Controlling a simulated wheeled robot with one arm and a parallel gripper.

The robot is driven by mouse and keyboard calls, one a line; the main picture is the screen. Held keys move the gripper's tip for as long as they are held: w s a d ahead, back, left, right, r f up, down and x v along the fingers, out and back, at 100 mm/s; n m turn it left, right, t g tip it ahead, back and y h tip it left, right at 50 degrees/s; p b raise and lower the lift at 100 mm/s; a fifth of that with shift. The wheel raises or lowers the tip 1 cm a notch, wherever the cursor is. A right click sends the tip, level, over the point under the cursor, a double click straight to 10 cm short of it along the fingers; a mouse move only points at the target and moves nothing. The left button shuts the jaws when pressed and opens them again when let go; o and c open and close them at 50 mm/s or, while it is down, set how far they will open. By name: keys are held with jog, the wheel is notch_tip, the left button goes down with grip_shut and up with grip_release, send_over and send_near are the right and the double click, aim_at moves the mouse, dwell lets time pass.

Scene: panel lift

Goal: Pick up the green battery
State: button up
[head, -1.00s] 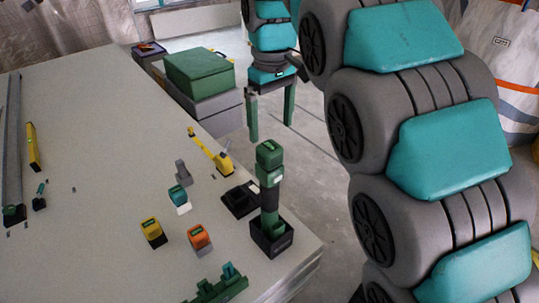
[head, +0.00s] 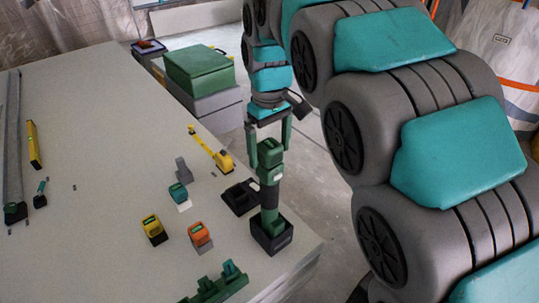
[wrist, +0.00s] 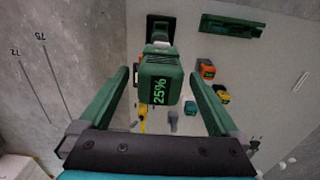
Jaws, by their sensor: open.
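The green battery (head: 270,152) sits on top of an upright green and black tool (head: 270,195) near the right edge of the panel table. In the wrist view the green battery (wrist: 160,78) shows a "25%" label and lies between the two fingers, with a gap on each side. My gripper (head: 268,147) is open and points down, its fingers on either side of the battery's top in the head view. It also shows in the wrist view (wrist: 159,75). The tool stands in a black holder (head: 272,240); its lower part is partly hidden in the wrist view.
Teal (head: 179,192), yellow (head: 153,229) and orange (head: 200,236) batteries stand left of the tool. A black base (head: 240,196) and a yellow tool (head: 210,150) lie nearby. A green box (head: 199,73) is at the back. The panel's middle (head: 95,130) is largely clear.

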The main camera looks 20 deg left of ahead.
grip_shut()
dwell(0.7)
jog(key=shift+r, duration=0.15)
jog(key=shift+r, duration=1.7)
jog(key=shift+s+d, duration=0.35)
jog(key=shift+s, duration=0.15)
jog(key=s+d+r+b, duration=0.1)
jog(key=s+d+b, duration=0.1)
jog(key=s+d, duration=0.7)
jog(key=s, duration=0.2)
jog(key=shift+s+r, duration=0.2)
jog(key=shift+s, duration=0.2)
jog(key=shift+a+f, duration=0.1)
jog(key=shift+a, duration=0.05)
